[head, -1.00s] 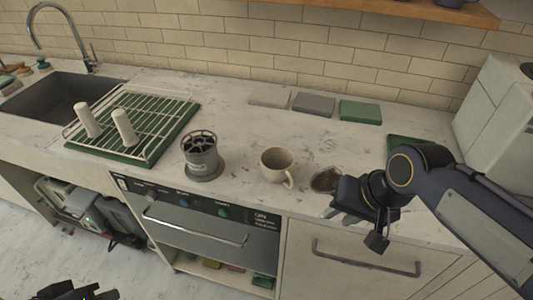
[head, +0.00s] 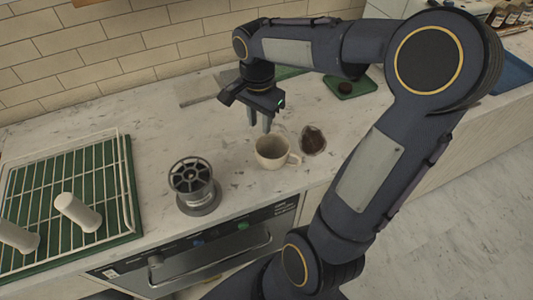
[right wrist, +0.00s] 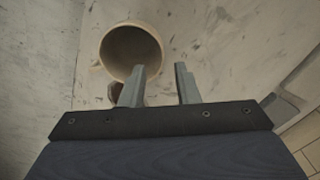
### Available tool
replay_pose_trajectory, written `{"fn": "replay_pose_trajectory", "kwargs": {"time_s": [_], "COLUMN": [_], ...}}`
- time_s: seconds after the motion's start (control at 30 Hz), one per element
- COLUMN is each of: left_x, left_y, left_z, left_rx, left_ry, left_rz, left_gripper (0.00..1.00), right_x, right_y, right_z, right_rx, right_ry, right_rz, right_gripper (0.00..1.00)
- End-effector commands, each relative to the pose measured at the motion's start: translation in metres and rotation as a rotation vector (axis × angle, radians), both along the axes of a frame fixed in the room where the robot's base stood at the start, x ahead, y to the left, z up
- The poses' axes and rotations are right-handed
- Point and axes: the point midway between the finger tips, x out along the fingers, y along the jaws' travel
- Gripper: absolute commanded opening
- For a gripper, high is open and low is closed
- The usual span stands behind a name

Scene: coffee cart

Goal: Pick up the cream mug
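The cream mug (head: 268,156) stands upright on the marbled counter, with its handle toward the right in the head view. In the right wrist view the mug (right wrist: 120,48) shows its open mouth, with its handle at the left. My right gripper (head: 259,122) points down just behind the mug, with its fingers apart and nothing between them. In the right wrist view the gripper (right wrist: 160,84) has its left finger overlapping the mug's lower rim in the picture; I cannot tell whether they touch. My left gripper is not in view.
A small dish with dark brown contents (head: 313,141) sits right of the mug. A grey cylindrical holder (head: 195,186) stands to the left. A wire rack (head: 124,172) with white cylinders lies farther left. A green mat (head: 350,90) is at the back right. The counter behind the holder is clear.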

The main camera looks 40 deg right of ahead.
Motion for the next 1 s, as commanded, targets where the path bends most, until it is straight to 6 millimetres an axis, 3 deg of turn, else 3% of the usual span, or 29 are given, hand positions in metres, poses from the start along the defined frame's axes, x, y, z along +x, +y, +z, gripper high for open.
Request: {"fn": "replay_pose_trajectory", "kwargs": {"time_s": [0.43,0.77,1.0], "left_x": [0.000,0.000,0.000], "left_y": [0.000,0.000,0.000], "left_z": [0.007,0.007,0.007], "left_rx": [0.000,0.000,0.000], "left_ry": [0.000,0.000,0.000], "left_rz": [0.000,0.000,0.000], "left_gripper": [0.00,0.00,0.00], "right_x": [0.002,0.002,0.002], "right_y": [0.001,0.002,0.002], "right_z": [-0.059,-0.066,-0.066], "right_rx": [0.002,0.001,0.001], "right_ry": [0.002,-0.002,-0.002], "right_rz": [0.002,0.003,0.003], "right_gripper": [0.29,0.29,0.00]}}
